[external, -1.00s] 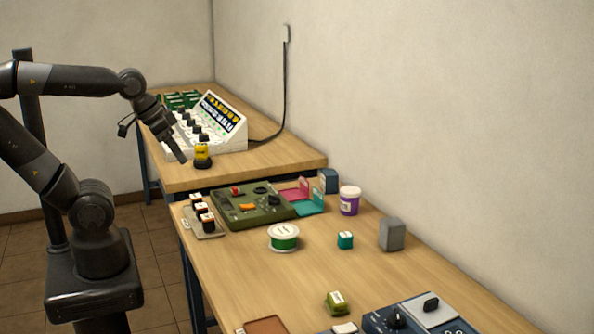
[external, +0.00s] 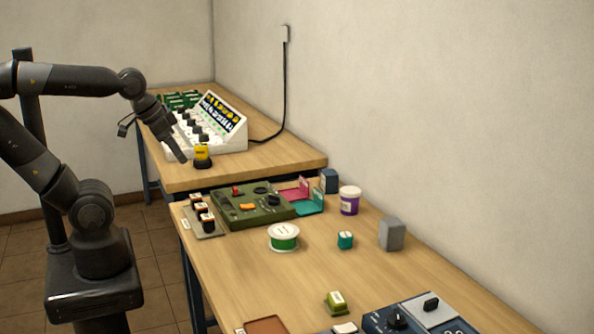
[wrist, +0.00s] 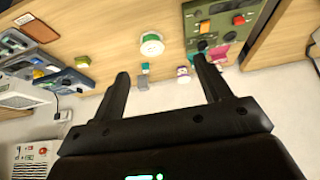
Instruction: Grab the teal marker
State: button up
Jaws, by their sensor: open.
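No pen-shaped marker can be made out. A small teal block (external: 345,240) with a pale label on top stands on the near table, between a green-and-white spool and a grey block. It also shows in the wrist view (wrist: 145,67), between my fingertips in the picture but well beyond them. A teal angled piece (external: 312,203) stands beside a pink one at the right edge of the green panel. My gripper (wrist: 160,70) is open, with nothing between its fingers. In the external view it hangs over the far table, away from both teal things.
The green panel (external: 250,207), spool (external: 284,238), purple jar (external: 349,200) and grey block (external: 391,234) stand on the near table (external: 255,285). A yellow-and-black item (external: 202,155) and a white sloped console (external: 222,125) are near my gripper on the far table. Bare wood surrounds the teal block's front.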

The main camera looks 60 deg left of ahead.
jog(key=shift+c, duration=0.9)
